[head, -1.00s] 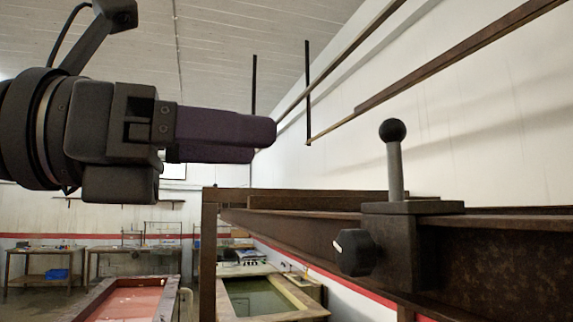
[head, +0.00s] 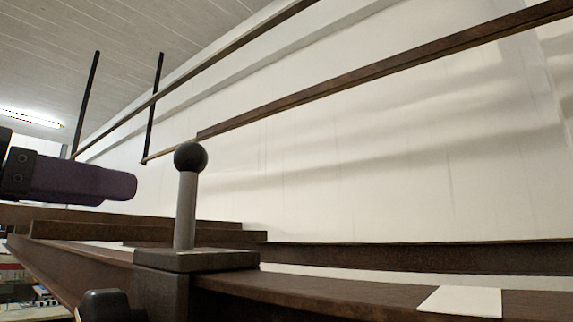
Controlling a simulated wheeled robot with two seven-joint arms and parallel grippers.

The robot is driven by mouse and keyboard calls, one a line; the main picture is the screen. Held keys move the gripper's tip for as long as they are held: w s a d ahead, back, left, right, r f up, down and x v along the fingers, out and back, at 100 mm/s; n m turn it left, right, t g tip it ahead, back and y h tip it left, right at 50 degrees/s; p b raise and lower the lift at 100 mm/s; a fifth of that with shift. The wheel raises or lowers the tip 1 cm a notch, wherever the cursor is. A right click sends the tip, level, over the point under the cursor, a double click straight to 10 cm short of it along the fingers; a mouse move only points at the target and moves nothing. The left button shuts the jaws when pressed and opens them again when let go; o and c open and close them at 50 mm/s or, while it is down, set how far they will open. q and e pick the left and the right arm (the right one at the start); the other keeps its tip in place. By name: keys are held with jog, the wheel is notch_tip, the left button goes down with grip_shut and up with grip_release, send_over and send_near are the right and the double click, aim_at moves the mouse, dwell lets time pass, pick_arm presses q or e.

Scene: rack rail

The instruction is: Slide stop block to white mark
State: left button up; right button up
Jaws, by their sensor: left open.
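The stop block (head: 195,260) is a dark block that sits over the brown rail (head: 335,294). A grey post with a black ball knob (head: 190,157) stands upright on it, and a black side knob (head: 103,305) is at its lower left. The white mark (head: 462,301) is a pale patch on the rail's top, to the right of the block with bare rail between. My left gripper (head: 130,187) is at the left edge, open and empty, its purple-dark fingers pointing right, apart from the ball knob. My right gripper is out of view.
A second brown beam (head: 420,257) runs behind the rail, before a white wall (head: 400,160). Long bars (head: 400,62) hang overhead, with dark vertical rods (head: 153,105) at left. The space above the rail right of the post is clear.

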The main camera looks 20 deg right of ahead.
aim_at(179, 200)
pick_arm(q)
jog(key=p+x, duration=0.1)
jog(key=x, duration=0.4)
jog(key=shift+w+d, duration=0.1)
jog(key=shift+x, duration=1.25)
jog(key=shift+c, duration=0.3)
grip_shut()
